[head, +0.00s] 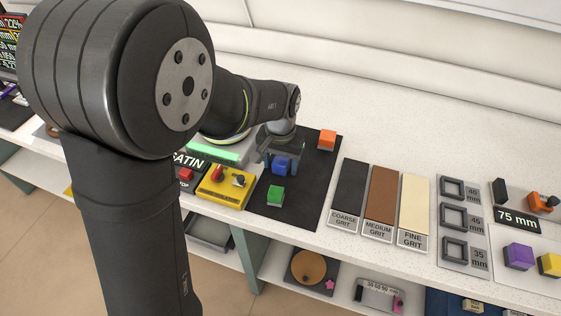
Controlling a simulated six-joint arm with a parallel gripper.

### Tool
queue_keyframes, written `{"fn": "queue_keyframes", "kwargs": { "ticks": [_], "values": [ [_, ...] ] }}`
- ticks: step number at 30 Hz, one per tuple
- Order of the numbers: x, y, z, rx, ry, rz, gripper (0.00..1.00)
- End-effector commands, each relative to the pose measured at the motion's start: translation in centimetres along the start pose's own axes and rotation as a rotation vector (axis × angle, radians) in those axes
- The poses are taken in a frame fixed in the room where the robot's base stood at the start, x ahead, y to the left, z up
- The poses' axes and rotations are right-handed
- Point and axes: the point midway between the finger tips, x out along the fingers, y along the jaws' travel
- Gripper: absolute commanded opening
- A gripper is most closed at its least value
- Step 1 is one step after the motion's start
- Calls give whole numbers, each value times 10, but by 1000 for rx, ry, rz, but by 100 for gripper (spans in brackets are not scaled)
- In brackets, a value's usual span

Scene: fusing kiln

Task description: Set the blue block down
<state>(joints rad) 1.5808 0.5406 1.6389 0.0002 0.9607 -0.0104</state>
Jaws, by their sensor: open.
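The blue block (281,167) is on the dark mat (302,190), below my gripper (279,157). My gripper points down over the mat with its jaws open. Its fingers are close around or just above the blue block, and I cannot tell whether either one touches it. The block's upper part is partly hidden by the gripper, and its underside cannot be seen clearly.
A green block (276,195) lies on the mat in front of the blue one; an orange block (327,140) lies behind to the right. A yellow switch box (223,187) stands left. Grit strips (380,200) lie right. The mat's right front is bare.

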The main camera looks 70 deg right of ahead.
Motion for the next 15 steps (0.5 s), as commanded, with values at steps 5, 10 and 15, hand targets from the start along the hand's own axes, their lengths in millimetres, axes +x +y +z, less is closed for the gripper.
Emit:
{"fn": "queue_keyframes", "kwargs": {
  "ticks": [5, 10, 15],
  "values": [
    [-11, 0, 0, 0, 2, 0, 58],
    [-43, 0, -1, 0, 6, 0, 58],
    [-80, 0, -1, 0, 5, 0, 58]
  ]
}}
